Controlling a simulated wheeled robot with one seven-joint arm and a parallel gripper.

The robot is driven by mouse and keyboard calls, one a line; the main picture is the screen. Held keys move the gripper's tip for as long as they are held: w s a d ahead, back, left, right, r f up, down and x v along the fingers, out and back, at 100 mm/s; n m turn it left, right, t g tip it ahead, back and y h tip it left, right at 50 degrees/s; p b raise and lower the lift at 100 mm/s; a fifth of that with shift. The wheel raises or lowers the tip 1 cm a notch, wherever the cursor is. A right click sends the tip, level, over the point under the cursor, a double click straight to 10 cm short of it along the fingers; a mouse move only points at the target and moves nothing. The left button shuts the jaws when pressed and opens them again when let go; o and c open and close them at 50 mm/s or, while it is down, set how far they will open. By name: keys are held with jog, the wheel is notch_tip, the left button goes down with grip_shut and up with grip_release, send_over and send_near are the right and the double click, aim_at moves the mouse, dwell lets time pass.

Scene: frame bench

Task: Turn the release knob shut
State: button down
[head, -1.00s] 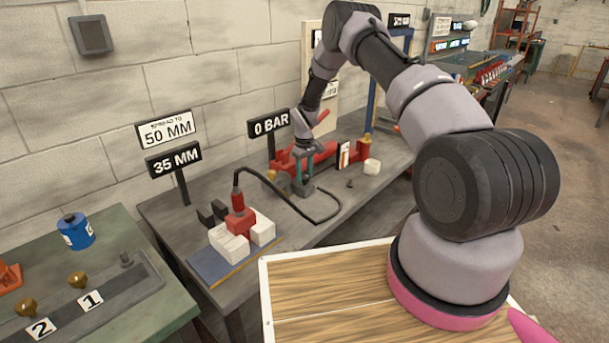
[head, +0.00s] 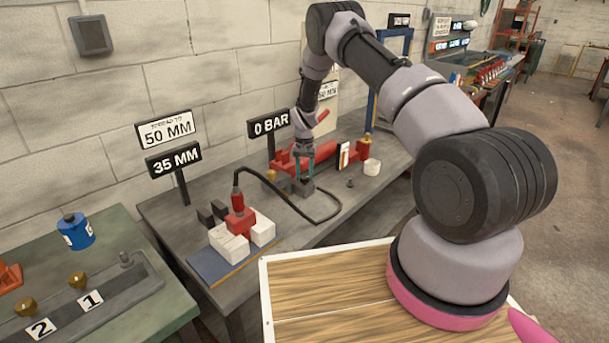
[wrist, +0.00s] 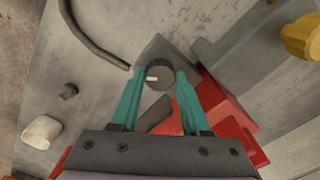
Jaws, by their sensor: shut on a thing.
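The release knob (wrist: 157,77) is a dark ribbed disc with a white mark, on a grey block (wrist: 160,52). In the wrist view the white mark lies roughly level across the picture. My gripper (wrist: 159,76) has its teal fingers on either side of the knob and is shut on it. In the head view my gripper (head: 304,184) points down at the block in front of the red pump (head: 325,157), and the knob is too small and covered to make out. The sign behind it (head: 268,124) reads 0 BAR.
A black hose (head: 325,219) runs from the block to the red spreader tool (head: 240,221) on white blocks. A white cup-like piece (head: 372,167) and a small dark peg (head: 350,183) stand to the right. A brass cap (wrist: 302,38) is close by. Another sign (head: 173,161) reads 35 MM.

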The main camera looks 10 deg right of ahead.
aim_at(304, 176)
jog(key=m, duration=0.7)
dwell(0.6)
jog(key=shift+c, duration=1.9)
grip_release()
notch_tip(304, 176, up, 11)
jog(key=shift+f, duration=0.1)
